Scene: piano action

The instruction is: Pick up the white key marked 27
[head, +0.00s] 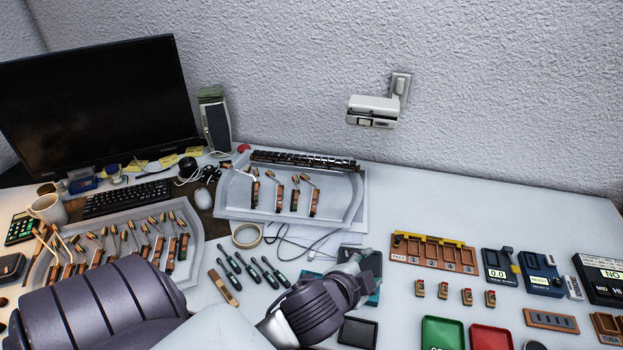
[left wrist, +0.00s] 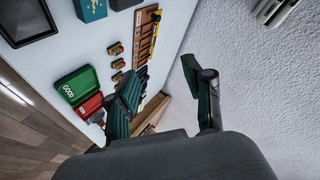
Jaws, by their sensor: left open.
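I cannot make out a white key marked 27 in either view; no such number is legible. My left gripper (head: 362,272) reaches in over the middle front of the table, above a dark and teal item. In the left wrist view the left gripper (left wrist: 165,95) has its two teal-padded fingers wide apart, with nothing between them. My right gripper is in neither view.
Piano action parts lie in a clear tray (head: 190,228) and on a rear tray (head: 340,215). Several dark-handled tools (head: 251,271) lie left of the gripper. A slotted wooden rack (head: 433,252), a green tray (head: 442,335) and a red tray (head: 490,338) stand right.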

